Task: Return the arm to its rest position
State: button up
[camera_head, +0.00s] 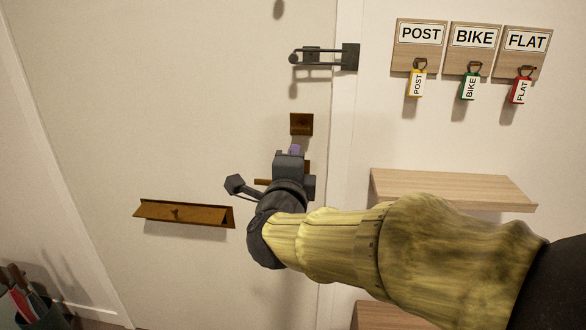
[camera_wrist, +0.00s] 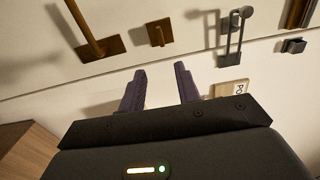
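My arm reaches in from the lower right of the head view, and my gripper (camera_head: 294,150) is in front of the door (camera_head: 180,90) near its right edge. It covers part of the brown door handle (camera_head: 262,182), and I cannot tell from the head view whether they touch. In the wrist view my gripper (camera_wrist: 160,70) has its two dark fingers apart with nothing held between them. The handle (camera_wrist: 95,45) shows there to the left of the fingers, clear of them.
A brown lock plate (camera_head: 301,124) and a dark latch (camera_head: 325,56) are on the door's right side. A mail slot (camera_head: 185,213) is at left. POST, BIKE (camera_head: 474,48) and FLAT boards with tagged keys hang at upper right. A wooden shelf (camera_head: 450,188) juts out below them.

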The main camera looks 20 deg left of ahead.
jog(key=shift+s+d, duration=0.15)
jog(key=shift+s, duration=0.55)
